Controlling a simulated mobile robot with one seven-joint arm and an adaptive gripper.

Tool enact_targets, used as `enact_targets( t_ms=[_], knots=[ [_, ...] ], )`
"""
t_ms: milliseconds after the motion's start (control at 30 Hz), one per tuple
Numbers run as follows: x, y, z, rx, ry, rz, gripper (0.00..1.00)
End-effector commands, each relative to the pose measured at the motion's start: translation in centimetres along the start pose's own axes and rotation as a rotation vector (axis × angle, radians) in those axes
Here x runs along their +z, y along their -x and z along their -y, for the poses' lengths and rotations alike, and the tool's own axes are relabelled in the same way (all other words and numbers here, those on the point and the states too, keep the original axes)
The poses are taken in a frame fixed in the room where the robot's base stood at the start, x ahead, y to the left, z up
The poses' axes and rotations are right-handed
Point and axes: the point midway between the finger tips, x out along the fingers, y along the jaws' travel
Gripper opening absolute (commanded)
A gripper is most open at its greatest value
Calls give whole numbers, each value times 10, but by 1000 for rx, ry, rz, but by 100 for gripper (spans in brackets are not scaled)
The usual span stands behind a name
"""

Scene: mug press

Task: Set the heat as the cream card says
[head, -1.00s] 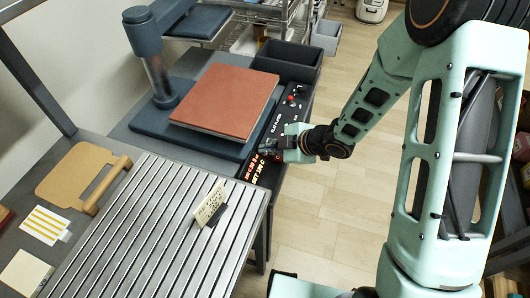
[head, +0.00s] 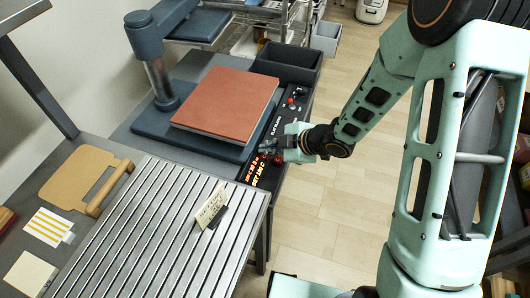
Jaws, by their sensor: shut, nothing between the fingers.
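A cream card (head: 211,206) stands tilted in a dark holder on the slatted metal table; its writing is too small to read. The press has a dark control panel (head: 257,176) along its right edge with lit orange digits, which I cannot read surely. My gripper (head: 266,149) is shut and empty at the panel, just above the lit display. A red knob or button (head: 277,159) shows right beside the fingers; whether they touch it I cannot tell. The gripper hides part of the panel.
A red-brown pad (head: 226,101) lies on the press's blue base. A dark bin (head: 287,62) stands behind the panel. The slatted table (head: 130,229) is in front, with a wooden board (head: 80,172) at its left. Open floor lies right of the panel.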

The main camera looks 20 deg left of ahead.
Motion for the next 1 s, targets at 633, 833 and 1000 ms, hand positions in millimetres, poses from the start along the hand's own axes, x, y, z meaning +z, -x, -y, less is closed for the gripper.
enact_targets(
  t_ms=[633,833,1000],
  knots=[
    [-18,25,-18,1,0,0,0],
    [-26,36,-26,1,-1,-1,0],
    [-25,35,-25,1,0,-1,0]
  ],
)
